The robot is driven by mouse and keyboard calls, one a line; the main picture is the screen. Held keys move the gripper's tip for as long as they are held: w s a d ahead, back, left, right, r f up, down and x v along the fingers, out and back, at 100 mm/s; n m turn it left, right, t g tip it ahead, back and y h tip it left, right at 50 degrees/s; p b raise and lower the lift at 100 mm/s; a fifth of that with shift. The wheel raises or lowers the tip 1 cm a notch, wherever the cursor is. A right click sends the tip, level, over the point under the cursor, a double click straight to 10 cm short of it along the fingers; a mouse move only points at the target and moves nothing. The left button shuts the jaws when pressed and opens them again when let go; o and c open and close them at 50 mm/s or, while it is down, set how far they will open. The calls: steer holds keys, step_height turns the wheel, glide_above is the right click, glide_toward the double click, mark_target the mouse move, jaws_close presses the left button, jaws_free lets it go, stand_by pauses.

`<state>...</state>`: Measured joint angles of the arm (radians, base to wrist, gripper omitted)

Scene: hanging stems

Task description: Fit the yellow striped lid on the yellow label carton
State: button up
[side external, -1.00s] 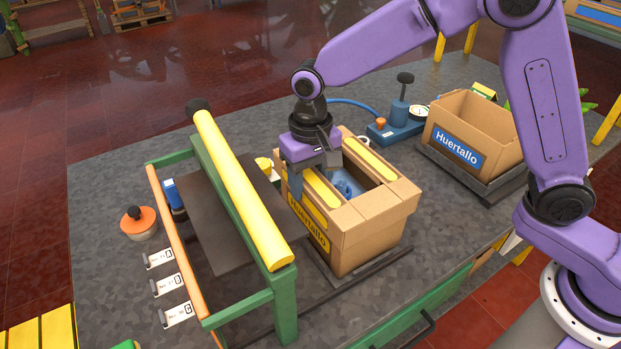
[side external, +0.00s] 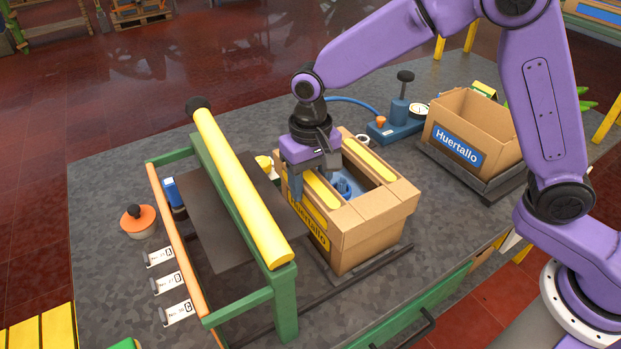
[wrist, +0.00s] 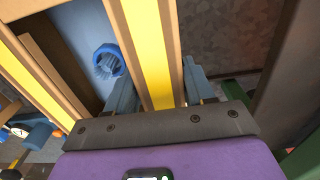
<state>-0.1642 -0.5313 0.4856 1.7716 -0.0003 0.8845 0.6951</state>
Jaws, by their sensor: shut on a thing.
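The yellow label carton (side external: 356,246) stands upright near the middle of the bench, its label partly covered at the top. The yellow striped lid (side external: 322,192) lies over the carton's top, with yellow bands along two sides and an opening between them. Whether it is fully down all round I cannot tell. My gripper (side external: 301,186) is shut on the lid at its left side. In the wrist view a yellow band of the lid (wrist: 148,45) runs up to my gripper, and a blue round thing (wrist: 107,62) shows through the opening. The fingertips are partly hidden.
A green frame with a yellow roller (side external: 240,190) stands close left of the carton. An open blue label carton (side external: 468,135) sits on a tray at the back right. A blue pump with a gauge (side external: 399,118) stands behind. The front right bench is clear.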

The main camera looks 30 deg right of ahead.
steer(key=shift+f, duration=0.25)
stand_by(0.4)
steer(key=o, duration=1.3)
steer(key=shift+r, duration=1.55)
steer(key=shift+r, duration=3.5)
